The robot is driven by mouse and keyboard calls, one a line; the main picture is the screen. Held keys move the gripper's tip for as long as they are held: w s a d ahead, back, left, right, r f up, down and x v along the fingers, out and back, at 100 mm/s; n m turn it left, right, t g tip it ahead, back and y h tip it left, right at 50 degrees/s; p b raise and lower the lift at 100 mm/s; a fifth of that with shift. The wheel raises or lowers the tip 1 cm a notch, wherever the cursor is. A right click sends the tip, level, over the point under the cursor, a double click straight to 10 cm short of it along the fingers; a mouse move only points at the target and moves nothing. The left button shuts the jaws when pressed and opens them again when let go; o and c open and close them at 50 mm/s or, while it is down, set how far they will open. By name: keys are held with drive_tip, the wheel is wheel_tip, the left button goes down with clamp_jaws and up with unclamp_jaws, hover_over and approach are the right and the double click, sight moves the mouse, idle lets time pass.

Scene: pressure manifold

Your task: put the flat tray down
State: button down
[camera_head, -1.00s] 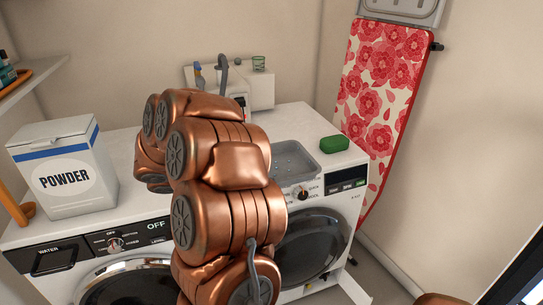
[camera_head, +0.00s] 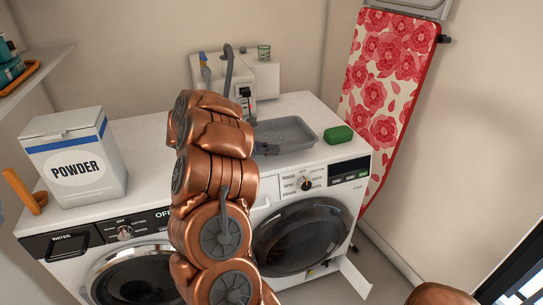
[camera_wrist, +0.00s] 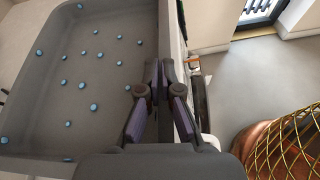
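The flat tray (camera_head: 301,146) is grey and shallow, and it appears level over the top of the right-hand machine. I cannot tell whether its underside touches the surface. In the wrist view the tray (camera_wrist: 95,75) fills the left side, with several small blue studs on its floor. My gripper (camera_wrist: 163,68) has its two fingers on either side of the tray's side wall and looks shut on it. In the head view my gripper (camera_head: 264,148) is at the tray's near left part, partly behind my copper arm.
A green block (camera_head: 339,134) lies just right of the tray. A white utility box with a grey hose (camera_head: 228,70) stands behind it. A powder box (camera_head: 76,160) is on the left machine. A floral ironing board (camera_head: 385,90) leans at the right.

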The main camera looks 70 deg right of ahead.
sight(266, 157)
drive_tip(key=shift+w+d, duration=0.2)
drive_tip(key=shift+d, duration=0.15)
drive_tip(key=shift+f+p, duration=0.45)
drive_tip(key=shift+f, duration=1.25)
drive_tip(key=shift+f, duration=0.2)
drive_tip(key=c, duration=1.3)
unclamp_jaws()
drive_tip(key=shift+r, duration=0.1)
